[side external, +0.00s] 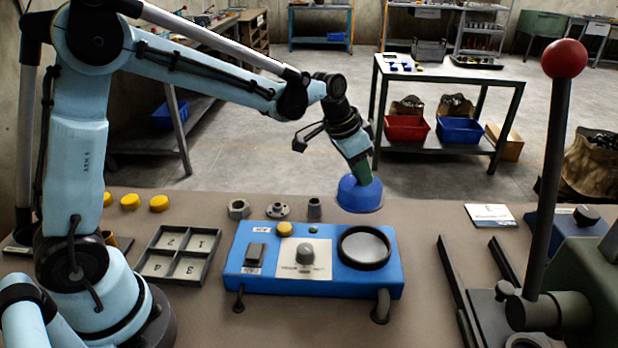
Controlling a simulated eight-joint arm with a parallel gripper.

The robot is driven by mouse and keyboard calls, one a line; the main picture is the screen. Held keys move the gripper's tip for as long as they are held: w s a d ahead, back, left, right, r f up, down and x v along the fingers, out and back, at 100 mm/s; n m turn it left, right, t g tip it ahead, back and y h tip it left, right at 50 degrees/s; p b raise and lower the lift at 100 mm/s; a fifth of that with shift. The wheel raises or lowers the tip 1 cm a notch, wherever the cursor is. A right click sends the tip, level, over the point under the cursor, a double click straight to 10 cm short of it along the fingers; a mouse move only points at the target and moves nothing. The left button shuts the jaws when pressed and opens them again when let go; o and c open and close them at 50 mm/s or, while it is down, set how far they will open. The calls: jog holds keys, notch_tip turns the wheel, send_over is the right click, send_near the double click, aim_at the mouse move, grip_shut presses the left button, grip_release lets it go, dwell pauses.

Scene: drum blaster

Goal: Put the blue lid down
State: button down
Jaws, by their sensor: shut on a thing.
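The blue lid (360,195) is a rounded, dome-like piece with a wide lower rim. My gripper (362,178) is shut on its top, and my arm reaches over from the left. The lid is behind the blue box, near the table's far edge; I cannot tell whether its rim touches the table. The blue box (262,279) has a round black-rimmed opening (364,248) on its right part, in front of the lid. The fingertips are small and partly hidden at the lid.
A grey tray with numbered compartments (180,254) and yellow caps (130,202) are at left. Small metal parts (277,210) stand behind the box. A lever with a red knob (564,59) rises at right. A card (490,215) lies at the back right.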

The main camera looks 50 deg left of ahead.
aim_at(355, 185)
jog(key=shift+f, duration=2.75)
jog(key=shift+f, duration=0.2)
jog(key=c, duration=0.9)
grip_release()
jog(key=shift+o, duration=0.2)
jog(key=shift+r, duration=0.15)
jog(key=v, duration=1.2)
jog(key=s+a+f+n+t+y, duration=0.1)
jog(key=s+a+n+t, duration=0.1)
jog(key=s, duration=1.3)
jog(key=shift+s+f+n+t+y, duration=0.4)
jog(key=shift+n+t, duration=0.1)
jog(key=shift+n, duration=0.7)
